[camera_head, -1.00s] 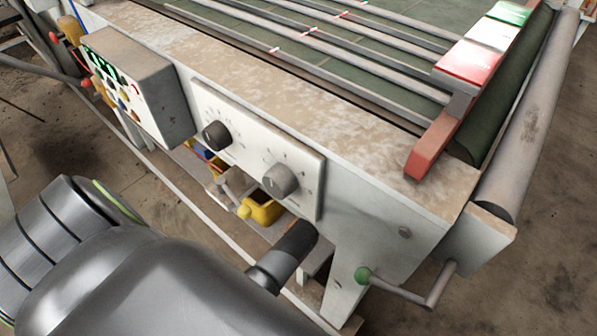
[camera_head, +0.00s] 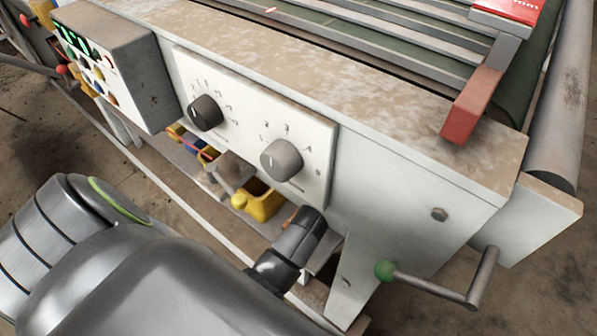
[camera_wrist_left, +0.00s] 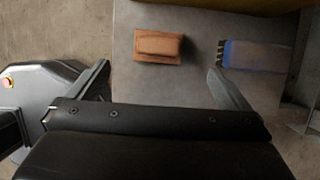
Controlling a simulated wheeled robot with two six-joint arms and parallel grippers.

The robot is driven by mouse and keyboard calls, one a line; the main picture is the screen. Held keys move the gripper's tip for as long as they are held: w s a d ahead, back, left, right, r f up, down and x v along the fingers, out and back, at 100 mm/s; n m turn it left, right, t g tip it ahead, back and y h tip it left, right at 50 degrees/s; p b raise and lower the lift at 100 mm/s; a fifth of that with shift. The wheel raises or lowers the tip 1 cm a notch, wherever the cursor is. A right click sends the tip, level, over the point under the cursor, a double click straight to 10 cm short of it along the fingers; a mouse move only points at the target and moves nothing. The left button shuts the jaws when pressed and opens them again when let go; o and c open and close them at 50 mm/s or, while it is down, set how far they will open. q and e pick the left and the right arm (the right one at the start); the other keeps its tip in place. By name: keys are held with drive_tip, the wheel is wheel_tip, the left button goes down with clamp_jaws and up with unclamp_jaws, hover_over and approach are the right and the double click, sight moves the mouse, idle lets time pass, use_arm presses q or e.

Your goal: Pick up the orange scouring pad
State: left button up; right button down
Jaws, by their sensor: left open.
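The orange scouring pad (camera_wrist_left: 158,47) is a small brown-orange block. It lies on a grey surface in the upper middle of the left wrist view. My left gripper (camera_wrist_left: 158,68) is open and empty, its two fingers spread to either side of the pad's line. The pad lies ahead of the fingers, with a gap to the palm. In the head view my left arm's dark wrist end (camera_head: 290,250) reaches toward the low shelf under the machine; its fingers are hidden there. My right gripper is in neither view.
A blue block with dark bristles (camera_wrist_left: 255,56) lies right of the pad, close to the right finger. A yellow bin (camera_head: 260,202) stands on the shelf. The machine's panel with knobs (camera_head: 282,160) overhangs it.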

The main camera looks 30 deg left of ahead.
use_arm(q)
drive_tip(key=b+x, duration=0.1)
drive_tip(key=x, duration=0.5)
drive_tip(key=shift+a+f, duration=0.2)
drive_tip(key=shift+f, duration=0.15)
drive_tip(key=x, duration=0.4)
drive_tip(key=shift+s+b, duration=0.15)
drive_tip(key=shift+b, duration=0.2)
drive_tip(key=shift+a+f, duration=0.3)
drive_tip(key=shift+f, duration=0.3)
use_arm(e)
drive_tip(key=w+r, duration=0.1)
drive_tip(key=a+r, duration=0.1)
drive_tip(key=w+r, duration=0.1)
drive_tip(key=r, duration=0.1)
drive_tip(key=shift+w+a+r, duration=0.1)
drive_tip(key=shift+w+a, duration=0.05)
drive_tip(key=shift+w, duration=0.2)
use_arm(q)
drive_tip(key=c, duration=0.9)
